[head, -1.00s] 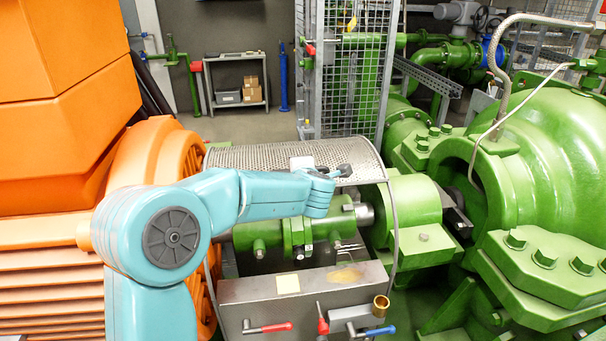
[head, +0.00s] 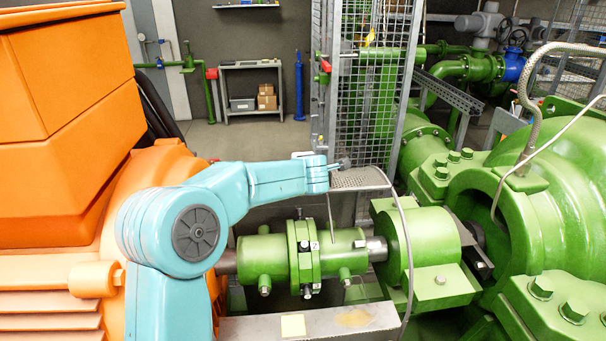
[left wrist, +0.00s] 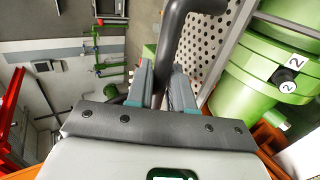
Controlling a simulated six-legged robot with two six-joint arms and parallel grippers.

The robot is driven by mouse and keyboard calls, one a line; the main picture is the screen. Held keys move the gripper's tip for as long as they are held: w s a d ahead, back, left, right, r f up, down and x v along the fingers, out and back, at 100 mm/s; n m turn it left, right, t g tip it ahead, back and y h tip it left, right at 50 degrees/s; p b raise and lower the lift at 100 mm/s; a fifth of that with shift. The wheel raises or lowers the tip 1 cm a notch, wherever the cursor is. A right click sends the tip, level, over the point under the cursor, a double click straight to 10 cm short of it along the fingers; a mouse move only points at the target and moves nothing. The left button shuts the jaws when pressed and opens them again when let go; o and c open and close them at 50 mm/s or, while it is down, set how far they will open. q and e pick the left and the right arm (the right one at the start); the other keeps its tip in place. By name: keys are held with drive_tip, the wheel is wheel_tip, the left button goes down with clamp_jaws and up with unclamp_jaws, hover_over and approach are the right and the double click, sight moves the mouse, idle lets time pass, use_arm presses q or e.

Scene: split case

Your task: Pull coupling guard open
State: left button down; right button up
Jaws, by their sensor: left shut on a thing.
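The coupling guard (head: 358,179) is a perforated grey metal cover with a thin edge frame. In the head view only its right end shows, raised behind the coupling, and my left arm hides the rest. My left gripper (head: 342,163) is at the guard's top. In the left wrist view its fingers (left wrist: 162,88) are shut around a dark bar handle (left wrist: 172,45), with the perforated guard sheet (left wrist: 203,38) beside it. The green coupling (head: 303,254) lies uncovered on the shaft in the head view. My right gripper is out of view.
An orange motor housing (head: 60,130) stands left and a green pump casing (head: 560,200) right. A wire mesh cage (head: 375,90) rises behind the guard. Open floor (head: 250,140) lies behind.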

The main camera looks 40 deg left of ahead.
use_arm(q)
drive_tip(key=shift+w+a+g+h+p, duration=0.45)
drive_tip(key=shift+w+a, duration=0.55)
drive_tip(key=shift+a, duration=0.25)
drive_tip(key=c, duration=1.2)
unclamp_jaws()
drive_tip(key=shift+o, duration=0.2)
drive_tip(key=shift+s+d+r, duration=0.15)
drive_tip(key=shift+d, duration=0.15)
drive_tip(key=b+v, duration=0.2)
drive_tip(key=v, duration=1.3)
drive_tip(key=shift+s+r, duration=0.2)
drive_tip(key=shift+r, duration=0.05)
